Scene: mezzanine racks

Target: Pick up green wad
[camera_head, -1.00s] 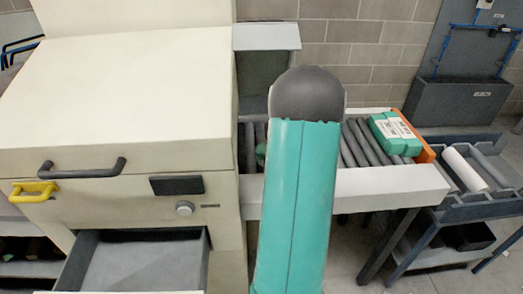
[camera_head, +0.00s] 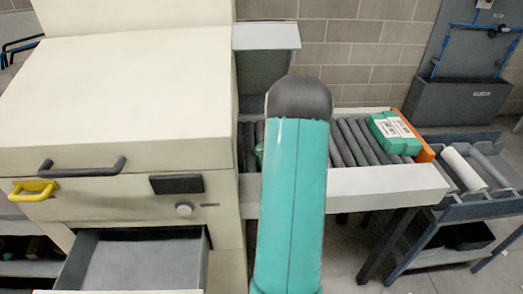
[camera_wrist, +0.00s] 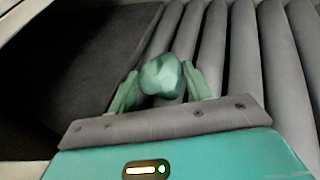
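In the wrist view the green wad (camera_wrist: 162,76), a pale crumpled lump, lies by the grey rollers. My gripper (camera_wrist: 161,70) has two green fingers, one on each side of it. The fingers stand apart, and a narrow gap seems to show at the wad's left side. Contact on the right is hard to tell. In the head view my arm covers most of this spot, and only a small green patch (camera_head: 259,152) shows at its left edge; I cannot tell whether it is wad or gripper.
The roller conveyor (camera_head: 390,186) runs right from the large cream machine (camera_head: 115,95). A green box (camera_head: 393,132) with a white label sits at its far end, against an orange stop (camera_head: 415,135). A grey cart (camera_head: 480,208) stands at right. An open drawer (camera_head: 140,265) juts out below the machine.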

